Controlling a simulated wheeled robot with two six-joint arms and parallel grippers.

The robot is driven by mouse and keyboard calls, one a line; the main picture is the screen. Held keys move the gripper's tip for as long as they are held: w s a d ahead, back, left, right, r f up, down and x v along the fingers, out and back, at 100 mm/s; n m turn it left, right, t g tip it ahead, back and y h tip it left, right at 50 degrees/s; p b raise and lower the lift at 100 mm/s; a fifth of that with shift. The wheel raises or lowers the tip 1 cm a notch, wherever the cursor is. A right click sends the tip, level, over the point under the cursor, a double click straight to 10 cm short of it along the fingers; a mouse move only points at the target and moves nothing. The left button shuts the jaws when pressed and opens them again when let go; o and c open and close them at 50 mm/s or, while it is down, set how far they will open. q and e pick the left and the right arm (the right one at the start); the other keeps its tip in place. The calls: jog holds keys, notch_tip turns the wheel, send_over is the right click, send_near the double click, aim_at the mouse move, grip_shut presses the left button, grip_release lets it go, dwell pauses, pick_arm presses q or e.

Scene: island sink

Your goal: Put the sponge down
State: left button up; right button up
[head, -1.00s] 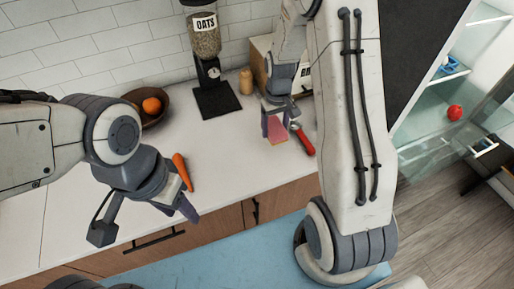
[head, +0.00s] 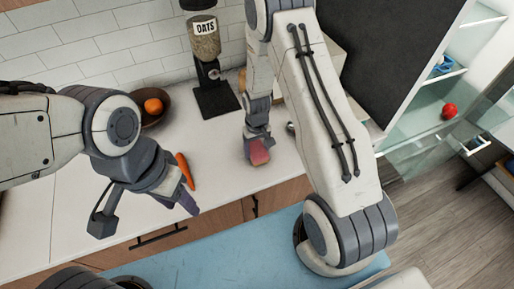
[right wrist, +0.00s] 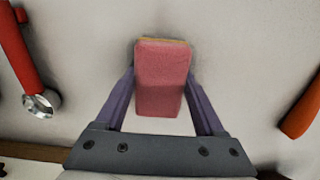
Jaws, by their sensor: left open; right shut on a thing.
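The sponge (head: 259,152) is a small block, pink-red on top with a yellowish edge. It also shows in the right wrist view (right wrist: 161,78), between the two purple fingers. My right gripper (head: 257,148) is shut on the sponge at the counter, near its front edge; I cannot tell whether the sponge touches the surface. The fingers show on either side of it in the right wrist view (right wrist: 160,105). My left gripper (head: 146,217) is open and empty, over the front edge of the counter.
A carrot (head: 185,171) lies left of the sponge. A red-handled tool (right wrist: 25,55) lies on the other side. An oats dispenser (head: 208,60) and a bowl with an orange (head: 153,106) stand at the back. The white counter (head: 215,150) is clear between carrot and sponge.

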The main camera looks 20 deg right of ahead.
jog(key=shift+f, duration=0.2)
jog(key=o, duration=1.3)
jog(key=shift+r, duration=0.15)
